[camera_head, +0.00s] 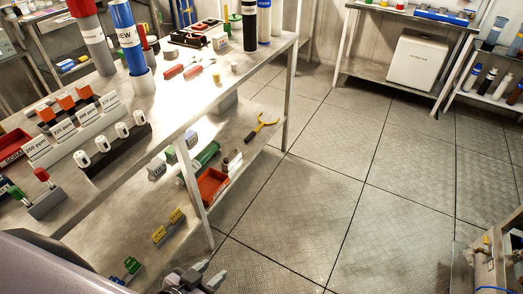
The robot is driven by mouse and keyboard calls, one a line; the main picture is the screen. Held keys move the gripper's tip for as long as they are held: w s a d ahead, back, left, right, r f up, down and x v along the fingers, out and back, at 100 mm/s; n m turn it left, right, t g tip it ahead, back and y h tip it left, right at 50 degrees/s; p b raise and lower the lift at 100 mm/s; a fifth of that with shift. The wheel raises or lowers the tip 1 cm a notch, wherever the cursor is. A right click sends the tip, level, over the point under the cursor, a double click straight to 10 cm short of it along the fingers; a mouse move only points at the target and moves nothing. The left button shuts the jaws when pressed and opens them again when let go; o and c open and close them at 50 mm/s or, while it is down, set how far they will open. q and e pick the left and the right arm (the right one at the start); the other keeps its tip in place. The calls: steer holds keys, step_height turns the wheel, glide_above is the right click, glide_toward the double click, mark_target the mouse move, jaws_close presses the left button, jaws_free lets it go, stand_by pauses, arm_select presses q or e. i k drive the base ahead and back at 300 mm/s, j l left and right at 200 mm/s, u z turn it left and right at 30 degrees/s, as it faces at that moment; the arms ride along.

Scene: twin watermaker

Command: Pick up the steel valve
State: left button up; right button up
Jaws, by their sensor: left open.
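My left gripper (208,273) is at the bottom of the head view, low in front of the workbench. Its two grey fingers are apart, with nothing seen between them. I cannot make out with certainty which part is the steel valve. My right gripper is not in view.
The workbench (190,95) at left carries labelled bottles, a black holder (115,150), and red-handled tools (182,69). Its lower shelf (232,138) holds a red bin (212,186) and a yellow tool (262,127). The tiled floor (350,190) is clear. A white box (417,60) stands on the back shelf.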

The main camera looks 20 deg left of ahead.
mark_target(235, 156)
steer(key=i+z, duration=0.2)
steer(key=i, duration=1)
steer(key=i+l+u, duration=0.1)
steer(key=i+u, duration=0.3)
steer(key=i+l+u, duration=0.2)
steer(key=i+u, duration=0.25)
steer(key=i+l+u, duration=0.2)
steer(key=u, duration=0.2)
steer(key=i+l+u, duration=0.2)
steer(key=u, duration=0.2)
steer(key=i+l+u, duration=0.1)
steer(key=l+u, duration=0.35)
steer(key=i+l+u, duration=0.1)
steer(key=l+u, duration=0.15)
steer(key=u, duration=0.15)
steer(key=l+u, duration=0.35)
steer(key=l, duration=0.25)
steer(key=i, duration=0.05)
